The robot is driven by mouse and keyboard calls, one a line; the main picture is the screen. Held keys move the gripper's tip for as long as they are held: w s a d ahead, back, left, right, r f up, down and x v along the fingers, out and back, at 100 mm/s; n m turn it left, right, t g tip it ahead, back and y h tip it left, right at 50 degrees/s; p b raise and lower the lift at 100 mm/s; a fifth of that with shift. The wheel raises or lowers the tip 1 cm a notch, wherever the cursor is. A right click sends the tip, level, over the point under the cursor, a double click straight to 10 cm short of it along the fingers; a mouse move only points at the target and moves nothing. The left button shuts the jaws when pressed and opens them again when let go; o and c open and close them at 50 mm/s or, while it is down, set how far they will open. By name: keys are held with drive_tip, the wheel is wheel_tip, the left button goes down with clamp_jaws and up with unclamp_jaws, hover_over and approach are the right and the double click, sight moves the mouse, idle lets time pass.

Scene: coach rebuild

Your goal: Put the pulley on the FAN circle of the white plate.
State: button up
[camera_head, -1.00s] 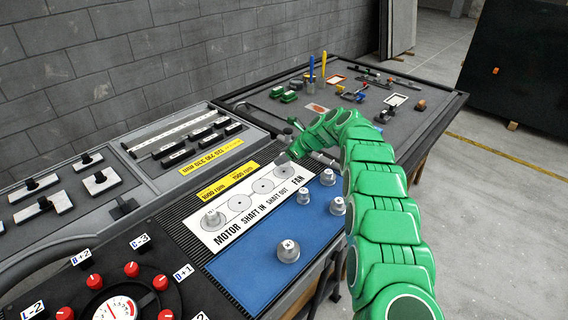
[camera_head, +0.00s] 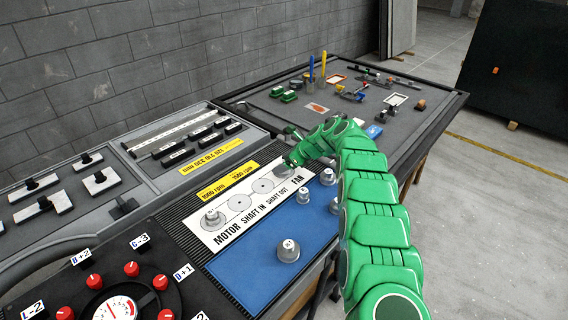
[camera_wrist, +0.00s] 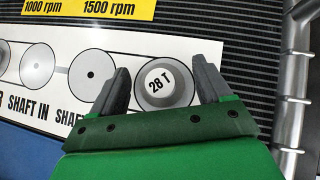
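The white plate (camera_head: 226,231) has a row of circles labelled MOTOR, SHAFT IN, SHAFT OUT and FAN. My gripper (camera_head: 288,164) is at the plate's far right end, over the FAN circle. The pulley also shows in the head view (camera_head: 281,171) and covers most of the FAN circle. Whether it touches the plate is unclear. Another pulley (camera_head: 212,219) stands on the MOTOR circle. The two SHAFT circles are bare.
Several grey pulleys stand on the blue mat (camera_head: 250,270), including a large one (camera_head: 288,250) and a smaller one (camera_head: 303,196). Yellow rpm labels (camera_head: 230,181) lie behind the plate. A metal bar (camera_wrist: 295,90) runs right of the gripper. A red-knobbed panel is at front left.

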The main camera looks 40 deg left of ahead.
drive_tip(key=shift+r, duration=0.15)
drive_tip(key=shift+v, duration=1)
drive_tip(key=v, duration=1)
